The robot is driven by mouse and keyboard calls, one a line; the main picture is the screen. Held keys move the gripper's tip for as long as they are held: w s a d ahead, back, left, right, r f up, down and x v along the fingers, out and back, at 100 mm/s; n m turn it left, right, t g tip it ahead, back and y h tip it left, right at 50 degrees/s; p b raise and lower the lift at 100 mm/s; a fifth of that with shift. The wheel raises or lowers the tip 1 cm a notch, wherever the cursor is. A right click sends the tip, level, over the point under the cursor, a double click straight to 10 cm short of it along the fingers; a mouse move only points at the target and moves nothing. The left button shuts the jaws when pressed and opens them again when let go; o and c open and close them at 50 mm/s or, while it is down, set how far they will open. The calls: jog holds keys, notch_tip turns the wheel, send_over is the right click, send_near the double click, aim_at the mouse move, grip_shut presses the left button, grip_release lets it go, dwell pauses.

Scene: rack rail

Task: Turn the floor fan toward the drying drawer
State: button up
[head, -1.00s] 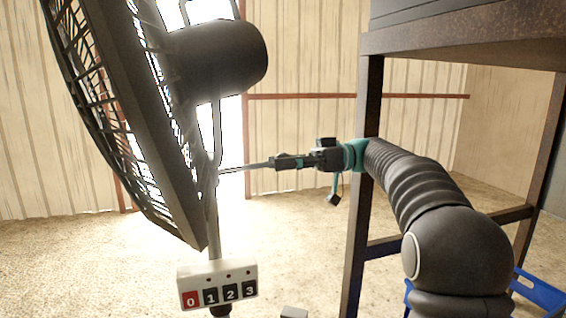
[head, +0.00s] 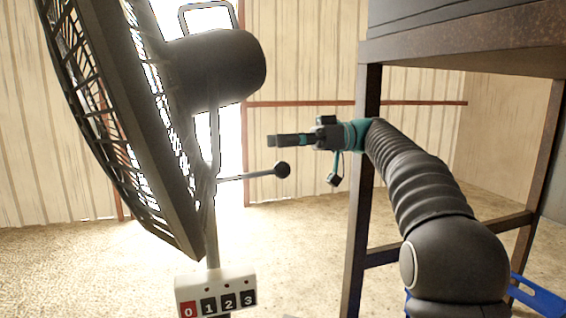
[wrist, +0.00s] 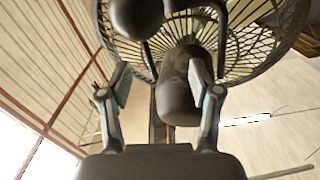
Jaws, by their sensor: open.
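The floor fan (head: 150,170) stands at the left of the head view, its cage seen nearly edge-on and facing left, with the motor housing (head: 215,68) on the right side. A thin bar with a round black knob (head: 282,170) sticks out right from its pole. My gripper (head: 274,141) is open and empty, just above the knob and apart from it. In the wrist view my open fingers (wrist: 158,72) frame the motor housing (wrist: 178,98); the knob (wrist: 135,18) shows at the top. I cannot make out a drying drawer.
A panel with buttons 0 to 3 (head: 216,292) sits low on the fan pole. A brown metal stand (head: 368,180) carrying a dark cabinet (head: 430,12) rises at right, beside my arm. A blue crate (head: 538,298) lies low right. Open floor lies behind.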

jog(key=shift+r, duration=1.85)
